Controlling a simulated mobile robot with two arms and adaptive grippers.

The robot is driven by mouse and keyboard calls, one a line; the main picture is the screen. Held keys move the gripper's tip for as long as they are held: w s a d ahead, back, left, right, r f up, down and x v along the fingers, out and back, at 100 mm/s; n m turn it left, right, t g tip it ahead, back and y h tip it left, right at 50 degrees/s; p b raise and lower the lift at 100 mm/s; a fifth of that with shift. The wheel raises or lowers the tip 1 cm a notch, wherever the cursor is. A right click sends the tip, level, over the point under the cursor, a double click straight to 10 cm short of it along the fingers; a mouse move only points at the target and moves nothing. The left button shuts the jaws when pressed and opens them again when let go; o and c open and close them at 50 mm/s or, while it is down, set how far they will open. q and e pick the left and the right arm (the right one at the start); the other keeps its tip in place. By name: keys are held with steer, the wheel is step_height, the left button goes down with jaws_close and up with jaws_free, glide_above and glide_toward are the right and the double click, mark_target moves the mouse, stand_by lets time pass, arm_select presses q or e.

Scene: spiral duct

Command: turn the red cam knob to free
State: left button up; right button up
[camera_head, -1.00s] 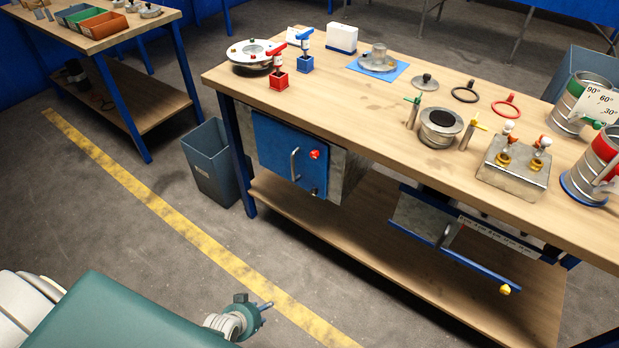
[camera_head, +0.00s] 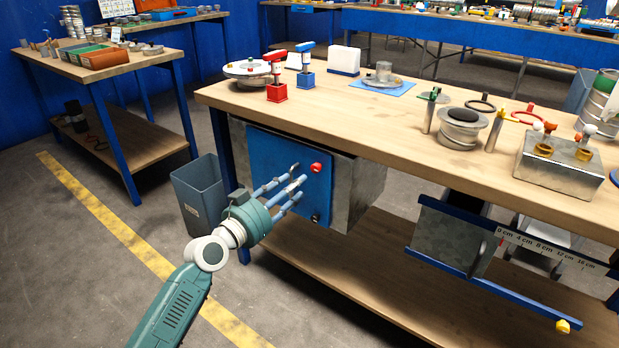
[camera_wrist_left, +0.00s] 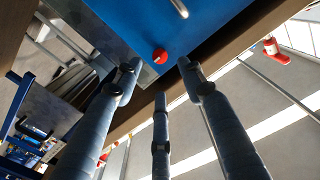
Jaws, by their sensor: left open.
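The red cam knob (camera_head: 316,167) sits on the blue door (camera_head: 262,150) of a grey metal box mounted under the bench top. My left gripper (camera_head: 295,181) is open, its fingers pointing at the door, just left of and below the knob in the head view. It covers the door's handle there. In the left wrist view the red knob (camera_wrist_left: 160,56) lies between the two upper fingertips of my gripper (camera_wrist_left: 159,78). The end of the metal handle (camera_wrist_left: 180,9) shows above it. The fingers appear empty, and I cannot tell how far they are from the knob. My right gripper is not seen.
The wooden bench top (camera_head: 380,125) overhangs the box. A lower shelf (camera_head: 340,265) runs beneath. A grey bin (camera_head: 200,196) stands left of the bench. A metal slide with a blue rail (camera_head: 470,285) hangs at the right. Red and blue valve-like pieces stand above.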

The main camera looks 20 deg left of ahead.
mark_target(314, 170)
arm_select(q)
steer(key=x, duration=0.8)
steer(key=shift+f, duration=0.1)
steer(key=shift+c, duration=0.2)
jaws_close()
